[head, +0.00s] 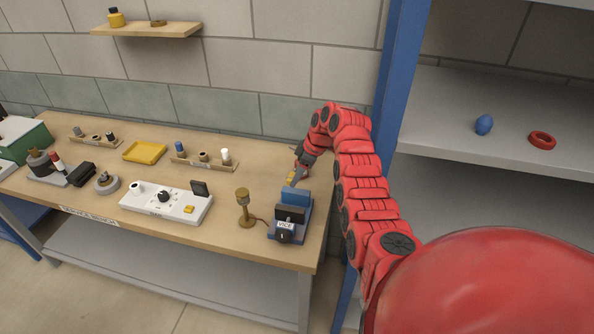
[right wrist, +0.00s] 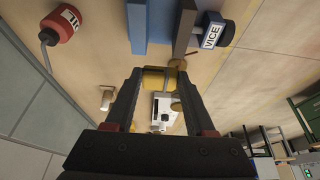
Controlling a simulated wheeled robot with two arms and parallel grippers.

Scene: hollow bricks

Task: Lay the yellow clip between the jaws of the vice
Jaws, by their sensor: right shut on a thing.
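The blue vice (head: 277,232) stands at the front right corner of the workbench, with a blue jaw at the back and a dark jaw in front. In the right wrist view its blue body (right wrist: 160,20) and label show beyond my fingertips. My right gripper (head: 294,176) is just behind the vice. The right wrist view shows it (right wrist: 158,82) shut on the yellow clip (right wrist: 153,78), held between the fingertips. The clip appears outside the jaws; its exact height is unclear. My left gripper is not in view.
A brass stand (head: 243,205) is just left of the vice. A white control panel (head: 165,203), a yellow tray (head: 145,152) and small racks (head: 203,163) lie further left. A red bottle (right wrist: 62,24) shows in the right wrist view. A blue post (head: 397,80) rises beside my right arm.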

